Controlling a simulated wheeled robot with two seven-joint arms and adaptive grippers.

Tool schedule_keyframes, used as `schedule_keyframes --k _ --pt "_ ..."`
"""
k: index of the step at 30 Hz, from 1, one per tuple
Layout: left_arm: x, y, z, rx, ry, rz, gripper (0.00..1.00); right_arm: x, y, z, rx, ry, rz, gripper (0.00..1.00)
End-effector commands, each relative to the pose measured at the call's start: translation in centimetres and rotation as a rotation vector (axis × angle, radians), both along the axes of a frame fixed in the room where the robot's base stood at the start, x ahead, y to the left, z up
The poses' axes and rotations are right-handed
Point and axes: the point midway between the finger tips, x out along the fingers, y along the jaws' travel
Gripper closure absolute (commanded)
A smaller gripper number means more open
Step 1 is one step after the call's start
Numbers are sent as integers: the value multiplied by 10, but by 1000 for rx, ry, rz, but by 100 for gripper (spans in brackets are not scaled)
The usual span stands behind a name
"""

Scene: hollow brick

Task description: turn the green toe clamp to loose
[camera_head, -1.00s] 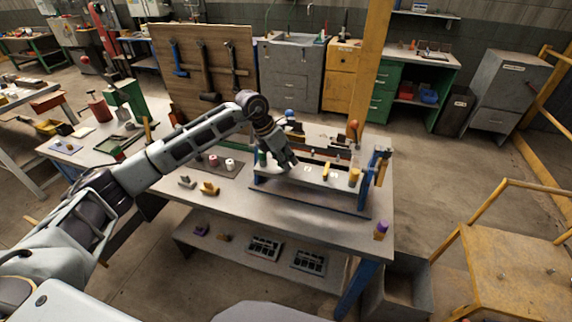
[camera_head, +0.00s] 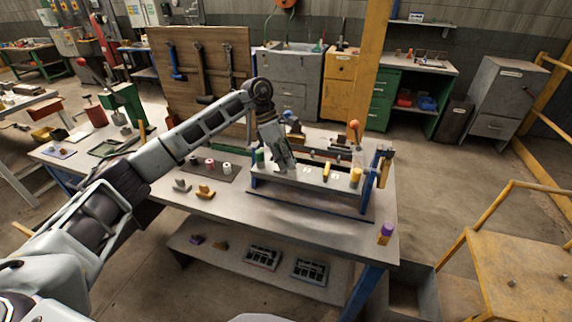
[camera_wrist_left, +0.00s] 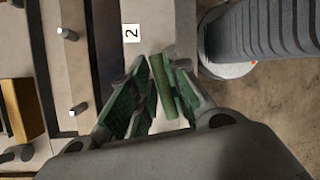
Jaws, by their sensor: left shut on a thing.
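My left gripper (camera_head: 287,168) reaches down to the front plate of the fixture (camera_head: 308,186) on the bench. In the left wrist view its two green-padded fingers (camera_wrist_left: 158,100) are closed around a narrow green bar, the green toe clamp (camera_wrist_left: 162,84). The gripper hides this clamp in the head view. A yellow toe clamp (camera_head: 326,172) sits on the same plate to the right, apart from the gripper. My right gripper is in neither view.
A green cylinder (camera_head: 260,157) stands just left of the gripper, and a yellow one (camera_head: 355,177) near the plate's right end. A purple-topped piece (camera_head: 386,233) stands at the right corner.

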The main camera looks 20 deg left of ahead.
Motion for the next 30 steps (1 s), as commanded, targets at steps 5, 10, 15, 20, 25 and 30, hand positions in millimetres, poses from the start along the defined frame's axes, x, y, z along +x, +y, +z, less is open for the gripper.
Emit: schedule_keyframes --k 5,10,15,20,25,30 --pt "-3 -3 -2 -3 7 -116 100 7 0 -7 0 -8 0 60" --pt "-3 -3 -2 -1 8 -188 100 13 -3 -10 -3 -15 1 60" --pt "-4 -2 -2 0 10 -226 100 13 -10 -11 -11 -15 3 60" --pt "-4 -1 -2 1 11 -238 100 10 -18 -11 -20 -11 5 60" --pt "-4 -1 -3 2 12 -238 100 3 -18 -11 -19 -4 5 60" --pt "-4 -1 -3 2 12 -237 78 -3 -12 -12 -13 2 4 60"
